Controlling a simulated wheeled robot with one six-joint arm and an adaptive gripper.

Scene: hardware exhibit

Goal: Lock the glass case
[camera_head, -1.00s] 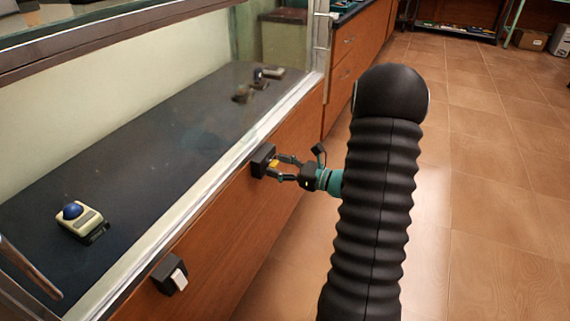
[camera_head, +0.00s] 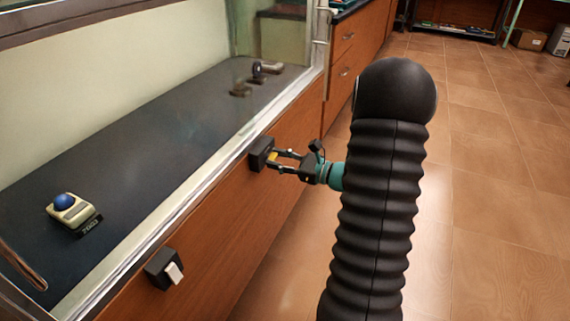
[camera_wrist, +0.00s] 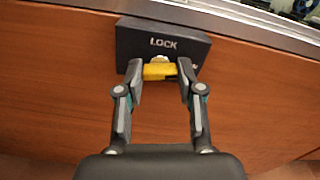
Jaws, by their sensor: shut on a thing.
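The glass case (camera_head: 215,120) has a dark floor and a pale metal rim, and stands on a wooden front. A black block marked LOCK (camera_wrist: 165,44) is fixed to the wood below the rim; it also shows in the head view (camera_head: 261,154). A yellow knob (camera_wrist: 158,71) sticks out of its front, lying crosswise in the wrist view. My gripper (camera_wrist: 163,76) is shut on the yellow knob, a finger at each end. In the head view my gripper (camera_head: 276,160) reaches the block from the right.
A second black block with a white switch (camera_head: 163,269) sits on the wood nearer the camera. Inside the case are a trackball device (camera_head: 70,210) and small dark items (camera_head: 256,78). The tiled floor (camera_head: 480,180) at right is clear.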

